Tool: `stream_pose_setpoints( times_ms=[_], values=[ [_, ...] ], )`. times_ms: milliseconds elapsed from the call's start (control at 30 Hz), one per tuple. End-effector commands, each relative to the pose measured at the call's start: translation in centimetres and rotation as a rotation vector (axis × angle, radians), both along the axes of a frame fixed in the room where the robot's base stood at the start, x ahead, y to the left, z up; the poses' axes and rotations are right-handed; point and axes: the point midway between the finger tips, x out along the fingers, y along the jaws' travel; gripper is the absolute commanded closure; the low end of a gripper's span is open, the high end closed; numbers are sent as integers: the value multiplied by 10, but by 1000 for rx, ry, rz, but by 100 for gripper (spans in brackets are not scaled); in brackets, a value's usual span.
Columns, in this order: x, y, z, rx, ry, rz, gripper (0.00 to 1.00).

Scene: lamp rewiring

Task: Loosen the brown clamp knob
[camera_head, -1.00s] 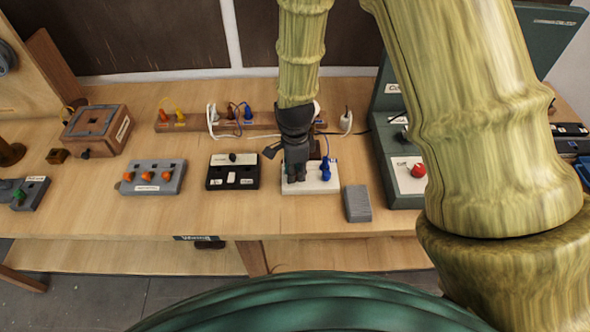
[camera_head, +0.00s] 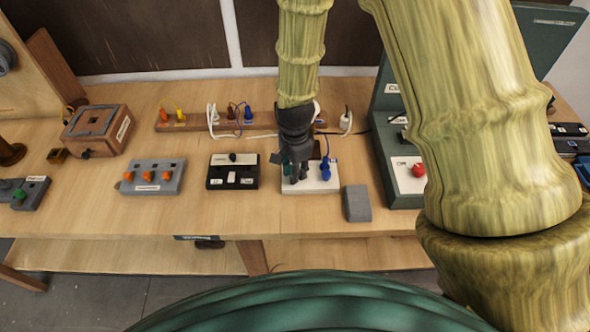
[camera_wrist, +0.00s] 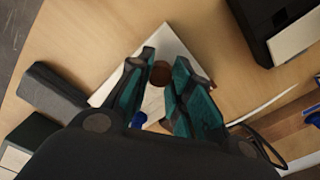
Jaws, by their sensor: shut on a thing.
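The brown clamp knob (camera_wrist: 161,74) shows in the wrist view as a round brown top between my fingertips. It stands on the white block (camera_head: 322,186); in the head view my gripper hides it. My gripper (camera_head: 297,179) points down over the left part of the white block. In the wrist view my gripper (camera_wrist: 162,80) has its teal-lined fingers on both sides of the knob, shut on it. A blue knob (camera_head: 326,170) stands on the right part of the same block; it also shows in the wrist view (camera_wrist: 139,119), partly hidden.
A grey block (camera_head: 357,203) lies just right of the white block. A black switch box (camera_head: 233,183) stands to the left, with a grey box of orange knobs (camera_head: 152,188) beyond. Behind is a wooden plug strip (camera_head: 188,118) with cables. The front table edge is clear.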

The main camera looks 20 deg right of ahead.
Motion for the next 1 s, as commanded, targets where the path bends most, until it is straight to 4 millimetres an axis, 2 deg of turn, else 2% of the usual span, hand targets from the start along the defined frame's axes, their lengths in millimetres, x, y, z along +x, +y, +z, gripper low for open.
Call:
stream_pose_setpoints(
  times_ms=[133,167,200,633,767,1000],
  values=[
    [1,0,1,0,-2,-1,100],
    [1,0,1,0,-2,-1,76],
    [1,0,1,0,-2,-1,68],
    [1,0,5,0,-2,-1,68],
    [1,0,16,0,-3,-1,68],
    [1,0,49,0,-4,-1,68]
  ],
)
